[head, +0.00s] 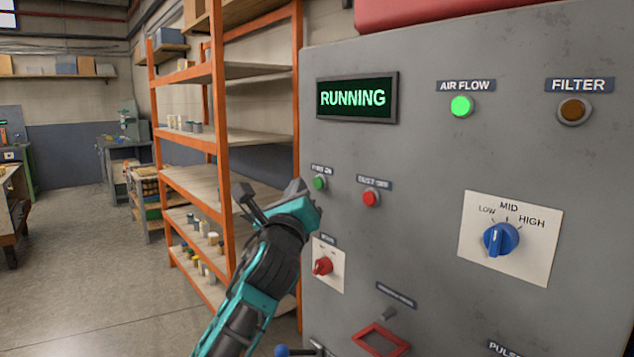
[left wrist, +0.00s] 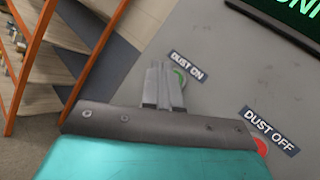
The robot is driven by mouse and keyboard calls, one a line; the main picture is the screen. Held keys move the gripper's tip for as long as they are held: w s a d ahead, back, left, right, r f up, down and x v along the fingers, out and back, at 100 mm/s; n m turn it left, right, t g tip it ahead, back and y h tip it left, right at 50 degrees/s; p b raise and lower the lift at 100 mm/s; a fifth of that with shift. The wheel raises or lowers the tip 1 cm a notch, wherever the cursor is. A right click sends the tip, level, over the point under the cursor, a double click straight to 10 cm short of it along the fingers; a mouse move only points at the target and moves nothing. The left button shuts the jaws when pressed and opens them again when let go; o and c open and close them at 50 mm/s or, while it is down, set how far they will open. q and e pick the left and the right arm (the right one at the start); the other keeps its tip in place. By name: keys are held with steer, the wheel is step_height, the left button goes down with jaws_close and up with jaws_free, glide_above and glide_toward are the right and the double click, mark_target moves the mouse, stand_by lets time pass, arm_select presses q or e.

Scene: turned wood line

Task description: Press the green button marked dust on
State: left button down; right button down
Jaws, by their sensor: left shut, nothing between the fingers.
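The green button (head: 319,183) under the DUST ON label sits at the left edge of the grey control panel (head: 430,160). It also shows in the left wrist view (left wrist: 179,78), partly hidden by my fingertips. My left gripper (head: 298,188) is shut and empty, with its tips just left of and below the button in the head view. In the left wrist view the fingertips (left wrist: 164,72) overlap the button's left side. I cannot tell whether they touch it. The display (head: 356,98) reads RUNNING and the AIR FLOW lamp (head: 462,106) glows green. My right gripper is out of view.
The red DUST OFF button (head: 371,198) is close by on the right. Below are a red rotary switch (head: 322,265) and a red frame (head: 381,341). A blue LOW-MID-HIGH knob (head: 500,239) is farther right. Orange shelving (head: 222,150) stands left of the panel.

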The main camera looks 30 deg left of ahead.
arm_select(q)
steer(key=s, duration=0.1)
steer(key=s+a, duration=0.1)
steer(key=s, duration=0.1)
steer(key=shift+s+a, duration=0.25)
steer(key=shift+s, duration=0.15)
stand_by(0.5)
steer(key=s+d+f+n+g+h, duration=0.2)
steer(key=d+f+n+h, duration=0.15)
steer(key=f, duration=0.95)
steer(key=s+d+f+n+g+h, duration=0.25)
steer(key=d+f+n, duration=0.25)
steer(key=f, duration=0.7)
steer(key=s+d+f+n+g+h, duration=0.2)
steer(key=s+d+f+n, duration=0.2)
steer(key=s+f+n, duration=0.3)
steer(key=s+d+f+n+g+h, duration=0.1)
steer(key=s+d+f+n, duration=0.3)
steer(key=s+f+n, duration=0.4)
steer(key=s+f+g, duration=0.1)
steer(key=s+f, duration=0.2)
steer(key=f, duration=0.2)
steer(key=shift+s+d+f+g+h, duration=0.35)
steer(key=shift+s+f+h, duration=0.05)
